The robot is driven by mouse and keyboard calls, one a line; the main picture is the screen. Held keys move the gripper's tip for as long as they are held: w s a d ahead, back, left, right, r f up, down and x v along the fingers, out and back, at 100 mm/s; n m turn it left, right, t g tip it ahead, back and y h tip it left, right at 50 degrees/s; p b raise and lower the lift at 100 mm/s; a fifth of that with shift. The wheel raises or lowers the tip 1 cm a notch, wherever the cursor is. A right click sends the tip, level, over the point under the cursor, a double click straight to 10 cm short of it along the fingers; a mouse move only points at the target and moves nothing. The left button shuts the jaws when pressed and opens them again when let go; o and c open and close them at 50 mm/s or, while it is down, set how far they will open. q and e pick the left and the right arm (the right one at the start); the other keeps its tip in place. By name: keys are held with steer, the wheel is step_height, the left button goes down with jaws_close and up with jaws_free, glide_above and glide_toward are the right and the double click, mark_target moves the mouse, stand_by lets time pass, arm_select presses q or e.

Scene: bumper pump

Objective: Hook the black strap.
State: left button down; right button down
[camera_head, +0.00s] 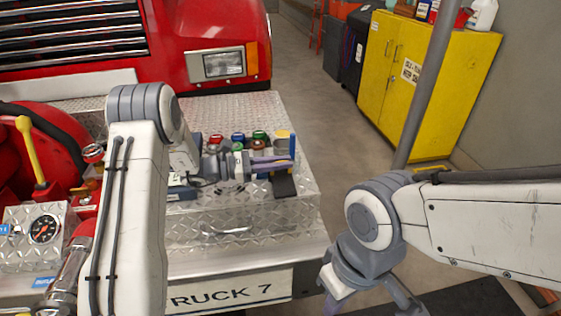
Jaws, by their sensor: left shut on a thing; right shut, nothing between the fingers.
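My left gripper (268,163) reaches over the diamond-plate bumper deck, its pale purple fingers pointing right. It is shut on what looks like the black strap (284,186), a short dark flap that hangs just below the fingertips near the deck's right edge. The fingers hide part of the strap. I cannot make out a hook for it. My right gripper (338,292) hangs low at the bottom of the view, right of the bumper. It is shut and empty, with its tips partly cut off by the frame edge.
Red, blue and green capped fittings (238,138) stand behind my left gripper. A pressure gauge (44,229) and a yellow-handled lever (33,150) are at the left. A grey pole (424,85) rises before the yellow cabinet (440,80).

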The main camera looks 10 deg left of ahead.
mark_target(283, 190)
arm_select(q)
steer(key=s+f+m+b, duration=0.1)
steer(key=b, duration=0.1)
steer(key=s+d+f+m+b, duration=0.1)
steer(key=s+f+m+b, duration=0.1)
steer(key=shift+s+f+b, duration=0.15)
steer(key=shift+s+b, duration=0.05)
steer(key=shift+b, duration=0.2)
steer(key=shift+s+d+f+m, duration=0.1)
steer(key=shift+s+f+m, duration=0.15)
steer(key=shift+m, duration=0.15)
steer(key=shift+s+d+f+b, duration=0.15)
steer(key=shift+s+f+b, duration=0.25)
steer(key=shift+b, duration=0.25)
steer(key=c, duration=0.9)
jaws_free()
steer(key=b+v, duration=0.1)
steer(key=v, duration=0.9)
steer(key=shift+a+r, duration=0.1)
steer(key=shift+a, duration=0.15)
